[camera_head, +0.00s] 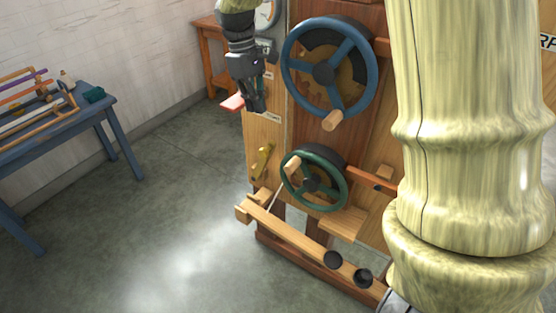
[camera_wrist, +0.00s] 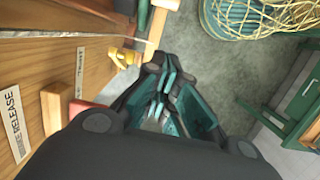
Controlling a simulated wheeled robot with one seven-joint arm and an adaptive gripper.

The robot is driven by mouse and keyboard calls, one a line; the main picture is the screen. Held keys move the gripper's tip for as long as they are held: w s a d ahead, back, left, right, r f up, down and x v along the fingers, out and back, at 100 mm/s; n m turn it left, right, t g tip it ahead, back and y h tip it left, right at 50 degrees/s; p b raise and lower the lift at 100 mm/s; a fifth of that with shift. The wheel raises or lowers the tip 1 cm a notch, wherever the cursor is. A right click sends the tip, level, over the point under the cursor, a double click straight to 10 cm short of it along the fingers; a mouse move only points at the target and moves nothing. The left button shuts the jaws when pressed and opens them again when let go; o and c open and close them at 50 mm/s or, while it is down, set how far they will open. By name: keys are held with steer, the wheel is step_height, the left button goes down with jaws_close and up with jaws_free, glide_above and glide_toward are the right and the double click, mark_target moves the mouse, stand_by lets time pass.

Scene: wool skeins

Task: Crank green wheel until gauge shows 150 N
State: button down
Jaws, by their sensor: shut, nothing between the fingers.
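The green wheel (camera_head: 342,193) is on the lower front of a wooden machine, with a wooden crank knob (camera_head: 292,165) at its upper left. The wheel is not clearly seen in the wrist view. The gauge (camera_head: 268,14) has a pale round dial at the top, partly hidden by my arm; its reading cannot be made out. My gripper (camera_head: 259,108) points down in front of the machine's left side, above and left of the green wheel and apart from it. In the wrist view, its fingers (camera_wrist: 163,82) are together and empty.
A larger blue wheel (camera_head: 326,119) with a wooden knob (camera_head: 331,121) is above the green one. A red piece (camera_head: 232,102) is beside my gripper. A yellow fitting (camera_head: 262,161) is below it. A blue table (camera_head: 110,104) stands at left. Open floor lies between.

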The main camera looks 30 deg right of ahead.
steer(key=s+d+f+p, duration=0.1)
steer(key=s+f+p, duration=0.1)
steer(key=f, duration=0.6)
steer(key=s+d+f+p, duration=0.1)
steer(key=s+f+p, duration=0.2)
steer(key=f, duration=0.6)
steer(key=shift+s+d, duration=0.35)
steer(key=shift+s, duration=0.35)
steer(key=shift+s, duration=0.1)
steer(key=shift+s+d+r+p, duration=0.35)
steer(key=shift+s+r+p, duration=0.3)
steer(key=shift+s+p, duration=0.25)
steer(key=shift+w, duration=0.15)
